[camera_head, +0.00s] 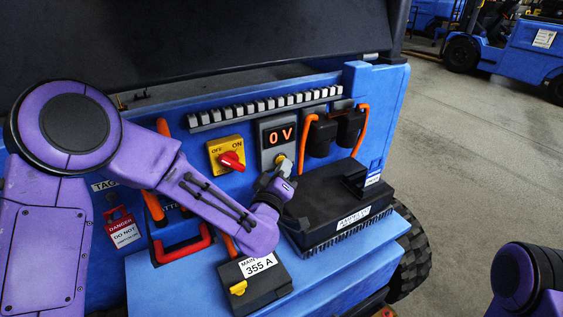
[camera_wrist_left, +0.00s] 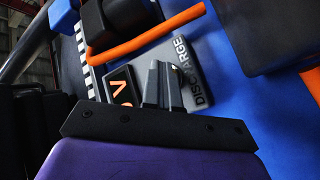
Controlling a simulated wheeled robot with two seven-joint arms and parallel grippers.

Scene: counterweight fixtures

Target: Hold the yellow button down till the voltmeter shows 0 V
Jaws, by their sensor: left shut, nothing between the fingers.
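The voltmeter display (camera_head: 280,134) sits on a grey panel and reads 0 V in orange digits. In the wrist view the display (camera_wrist_left: 122,86) is turned sideways and partly covered. A small part of the yellow button (camera_head: 279,158) shows just below the display. My left gripper (camera_head: 284,167) is shut and empty, with its tips at the button. In the wrist view the shut fingers (camera_wrist_left: 161,82) reach onto the grey panel beside the word DISCHARGE and hide the button. Whether it is pressed down cannot be seen. My right gripper is out of view.
A yellow OFF/ON plate with a red rotary switch (camera_head: 231,160) is left of the panel. Black connectors (camera_head: 319,137) with orange cables are to its right. A black box (camera_head: 340,203) lies below right, and a MAIN 355 A box (camera_head: 254,282) stands in front.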

